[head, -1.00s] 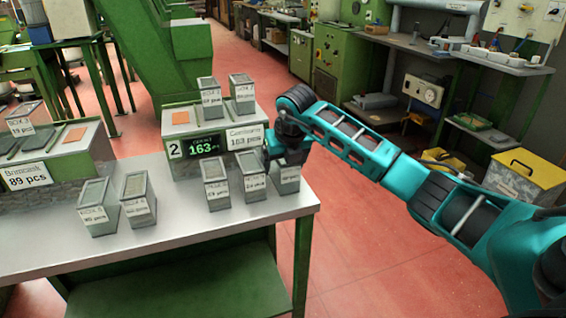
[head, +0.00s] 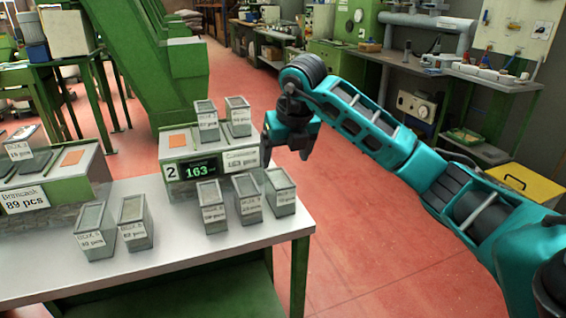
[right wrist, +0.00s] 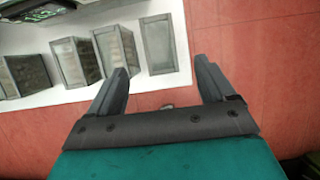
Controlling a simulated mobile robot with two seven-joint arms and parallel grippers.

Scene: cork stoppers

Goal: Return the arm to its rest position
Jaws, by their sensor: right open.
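My right arm comes in from the right in the head view. Its gripper (head: 285,156) is open and empty, above and behind the rightmost small grey box (head: 280,192) near the table's right end. In the right wrist view the two fingers (right wrist: 166,82) stand apart, with red floor and the table edge between and beyond them. That box also shows in the wrist view (right wrist: 158,44), beyond the fingers and apart from them. My left gripper is not in the head view.
The white table (head: 170,266) holds several small labelled boxes. A counting scale (head: 205,165) reading 163 stands behind them, and another (head: 50,190) reads 89 pcs. A yellow-lidded bin (head: 515,180) stands at the right. Red floor right of the table is open.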

